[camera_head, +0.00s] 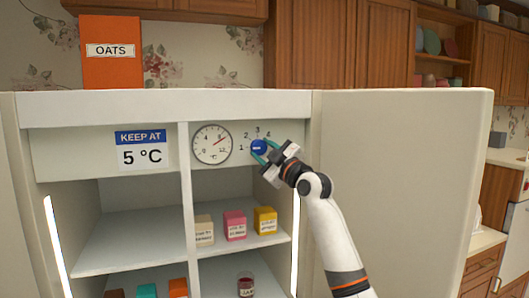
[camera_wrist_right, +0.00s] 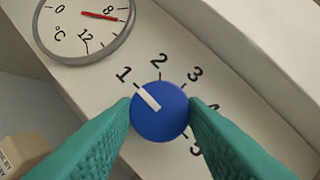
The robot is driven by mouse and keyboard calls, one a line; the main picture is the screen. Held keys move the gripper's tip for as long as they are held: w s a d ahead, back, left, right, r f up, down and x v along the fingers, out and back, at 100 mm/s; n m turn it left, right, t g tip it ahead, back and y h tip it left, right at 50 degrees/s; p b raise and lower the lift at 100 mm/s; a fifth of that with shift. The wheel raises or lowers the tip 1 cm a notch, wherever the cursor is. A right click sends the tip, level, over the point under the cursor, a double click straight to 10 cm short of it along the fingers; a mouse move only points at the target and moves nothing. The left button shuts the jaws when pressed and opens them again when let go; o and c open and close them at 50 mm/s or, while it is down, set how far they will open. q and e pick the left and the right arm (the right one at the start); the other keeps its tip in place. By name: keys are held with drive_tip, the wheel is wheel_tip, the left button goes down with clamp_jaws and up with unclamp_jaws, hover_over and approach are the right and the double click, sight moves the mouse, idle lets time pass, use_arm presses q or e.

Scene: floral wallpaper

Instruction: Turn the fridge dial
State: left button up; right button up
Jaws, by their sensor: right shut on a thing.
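The blue fridge dial (camera_head: 258,147) sits on the panel inside the open fridge, with numbers printed around it. In the right wrist view the dial (camera_wrist_right: 160,111) has a white pointer bar aimed toward the 1. My right gripper (camera_head: 266,150) is shut on the dial, with a green finger on each side in the wrist view (camera_wrist_right: 160,115). The round thermometer gauge (camera_head: 212,144) is left of the dial; its red needle (camera_wrist_right: 100,16) points near 8. A sign (camera_head: 141,150) reads "KEEP AT 5 °C". My left gripper is not in view.
The open fridge door (camera_head: 400,180) stands to the right of my right arm. Fridge shelves below hold small boxes, including a pink one (camera_head: 235,225) and a yellow one (camera_head: 265,220), and a jar (camera_head: 246,285). An orange OATS box (camera_head: 111,70) stands on top.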

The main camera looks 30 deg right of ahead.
drive_tip(key=shift+f+m, duration=0.1)
drive_tip(key=shift+m, duration=0.2)
drive_tip(key=shift+a+m+h, duration=0.1)
drive_tip(key=shift+m+h, duration=0.3)
drive_tip(key=shift+m, duration=0.2)
drive_tip(key=m+h+b, duration=0.1)
drive_tip(key=m, duration=0.2)
drive_tip(key=shift+a+f+t+h, duration=0.1)
drive_tip(key=shift+t+h, duration=0.2)
drive_tip(key=shift+t, duration=0.1)
drive_tip(key=shift+w+a+m+h, duration=0.1)
drive_tip(key=shift+m+h, duration=0.85)
drive_tip(key=shift+m, duration=0.95)
drive_tip(key=shift+a+m+h, duration=0.1)
drive_tip(key=shift+m+h, duration=0.85)
drive_tip(key=shift+m, duration=0.95)
drive_tip(key=o, duration=1)
drive_tip(key=shift+d, duration=0.1)
drive_tip(key=shift+c, duration=0.2)
